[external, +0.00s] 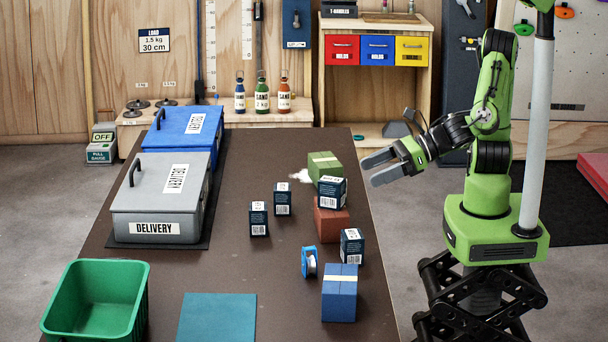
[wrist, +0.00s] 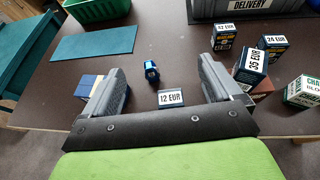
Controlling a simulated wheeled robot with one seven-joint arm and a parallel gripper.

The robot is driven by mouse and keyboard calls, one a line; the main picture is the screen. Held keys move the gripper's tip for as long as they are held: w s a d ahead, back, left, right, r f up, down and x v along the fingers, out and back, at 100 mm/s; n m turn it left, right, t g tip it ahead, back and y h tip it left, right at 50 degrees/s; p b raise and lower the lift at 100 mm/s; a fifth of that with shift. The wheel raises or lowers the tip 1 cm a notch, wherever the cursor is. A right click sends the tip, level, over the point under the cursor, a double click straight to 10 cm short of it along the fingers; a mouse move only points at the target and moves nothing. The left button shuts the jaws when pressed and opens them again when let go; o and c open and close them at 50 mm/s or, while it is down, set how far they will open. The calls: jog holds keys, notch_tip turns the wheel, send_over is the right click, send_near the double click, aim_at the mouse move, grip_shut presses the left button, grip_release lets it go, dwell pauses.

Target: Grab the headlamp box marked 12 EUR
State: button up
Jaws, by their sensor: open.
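The dark blue box marked 12 EUR (wrist: 171,98) shows low in the wrist view, between my fingers in the picture. Its lower part is hidden by the gripper's crossbar. In the external view this box (external: 352,246) stands upright near the table's right edge, behind the blue block. My gripper (external: 377,168) is open and empty, up beyond the right edge of the table and apart from the box. Its two grey fingers are spread wide in the wrist view (wrist: 160,68). Another box (wrist: 224,28) stands farther off; its small label is hard to read.
A 35 EUR box (wrist: 252,58) sits on a red block (external: 332,224); a 24 EUR box (wrist: 276,40) stands behind. A blue spool (external: 309,262) and blue block (external: 339,293) lie near the 12 EUR box. A green block (external: 325,166) is farther back.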

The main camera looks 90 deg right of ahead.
send_near(342, 250)
jog(key=shift+x, duration=0.95)
jog(key=x, duration=0.7)
jog(key=shift+w+a, duration=0.2)
jog(key=shift+w, duration=0.05)
jog(key=c, duration=1.1)
